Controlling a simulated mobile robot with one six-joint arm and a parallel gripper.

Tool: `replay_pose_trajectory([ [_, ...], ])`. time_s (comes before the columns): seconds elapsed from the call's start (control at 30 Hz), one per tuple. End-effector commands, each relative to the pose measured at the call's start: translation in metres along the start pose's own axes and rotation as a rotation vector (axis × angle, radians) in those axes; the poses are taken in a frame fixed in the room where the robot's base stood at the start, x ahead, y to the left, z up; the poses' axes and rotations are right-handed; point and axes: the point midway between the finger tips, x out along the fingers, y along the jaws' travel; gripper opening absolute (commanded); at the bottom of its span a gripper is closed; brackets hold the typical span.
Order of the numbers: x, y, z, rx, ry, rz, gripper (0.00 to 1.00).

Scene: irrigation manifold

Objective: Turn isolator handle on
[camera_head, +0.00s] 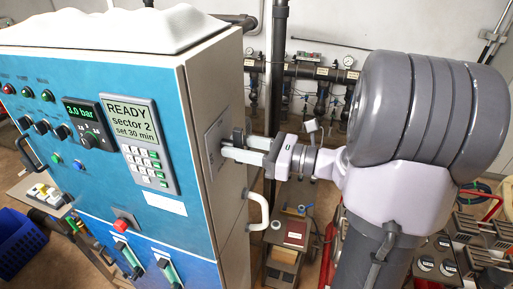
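The control cabinet (188,62) has a blue front and a pale grey side. A light plate (213,131) is on its right side, and I take it to be the isolator's mounting. My gripper (236,145) reaches from the right with its fingertips at this plate. The two fingers look apart, one above the other. A small dark grey piece (238,134) shows at the upper fingertip; I cannot tell whether it is the handle or part of the finger. The handle's position and any grip on it are hidden by the fingers.
A white pull handle (259,211) sticks out of the cabinet side below my gripper. Dark pipes with gauges (320,73) run along the back wall. A blue crate (18,243) is at the lower left. A small cart (286,240) stands below my arm.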

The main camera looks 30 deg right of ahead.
Motion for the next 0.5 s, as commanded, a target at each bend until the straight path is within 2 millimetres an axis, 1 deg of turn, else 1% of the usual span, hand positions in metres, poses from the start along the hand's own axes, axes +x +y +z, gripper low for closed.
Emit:
replay_pose_trajectory([
  [0.07, -0.001, 0.0, 0.0, 0.0, 0.0, -0.001, 0.36],
  [0.13, -0.007, -0.001, -0.001, -0.001, 0.0, -0.002, 0.36],
  [0.17, -0.011, -0.001, 0.0, -0.001, -0.001, -0.003, 0.36],
  [0.23, -0.025, -0.001, -0.001, -0.001, -0.001, -0.005, 0.36],
  [0.37, -0.065, -0.002, -0.002, 0.0, 0.0, -0.008, 0.36],
  [0.5, -0.112, -0.002, -0.002, 0.0, 0.0, -0.008, 0.36],
])
